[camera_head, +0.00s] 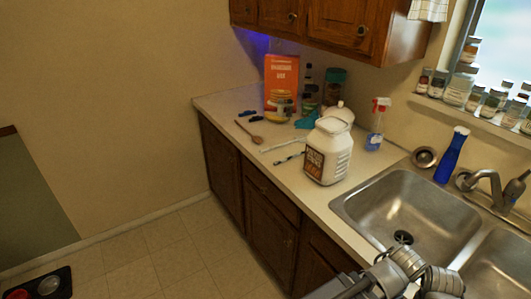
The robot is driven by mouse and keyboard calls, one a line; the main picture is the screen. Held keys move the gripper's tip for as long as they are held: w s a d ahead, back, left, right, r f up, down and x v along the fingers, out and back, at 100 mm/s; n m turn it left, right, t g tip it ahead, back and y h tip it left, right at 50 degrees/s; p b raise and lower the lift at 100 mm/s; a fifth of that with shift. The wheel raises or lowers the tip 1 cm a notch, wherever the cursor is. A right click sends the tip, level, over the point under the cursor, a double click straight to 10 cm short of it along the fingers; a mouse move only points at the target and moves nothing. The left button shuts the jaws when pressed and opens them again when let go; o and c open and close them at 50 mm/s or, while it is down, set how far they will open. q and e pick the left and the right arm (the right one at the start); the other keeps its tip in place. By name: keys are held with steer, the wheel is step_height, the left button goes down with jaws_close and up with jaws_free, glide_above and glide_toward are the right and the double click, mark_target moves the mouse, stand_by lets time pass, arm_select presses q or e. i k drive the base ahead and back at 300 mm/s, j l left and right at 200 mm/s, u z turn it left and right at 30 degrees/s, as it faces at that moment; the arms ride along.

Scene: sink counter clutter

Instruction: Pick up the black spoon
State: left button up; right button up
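I cannot clearly make out a black spoon. Two small dark blue or black items lie at the far left end of the counter: one dark item (247,113) and, just in front of it, another dark item (256,118). Both are too small to identify. A brown wooden-looking spoon (256,138) lies near the counter's left edge. Part of my grey arm shows at the bottom right, over the sink's front edge, far from these items. It seems to be my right arm, and its fingertips cannot be made out. My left gripper is not in view.
A white jug (327,152) stands mid-counter beside a thin dark-and-white item (290,157). An orange box (281,76), bottles and jars crowd the back corner. A spray bottle (376,125), a blue bottle (452,156) and the sink (400,200) are right. The floor left is mostly clear.

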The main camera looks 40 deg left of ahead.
mark_target(280, 162)
steer(key=u, duration=1.15)
steer(key=z, duration=1.5)
steer(key=i+j, duration=0.1)
steer(key=j, duration=1.35)
steer(key=j+z, duration=0.1)
steer(key=j, duration=1.3)
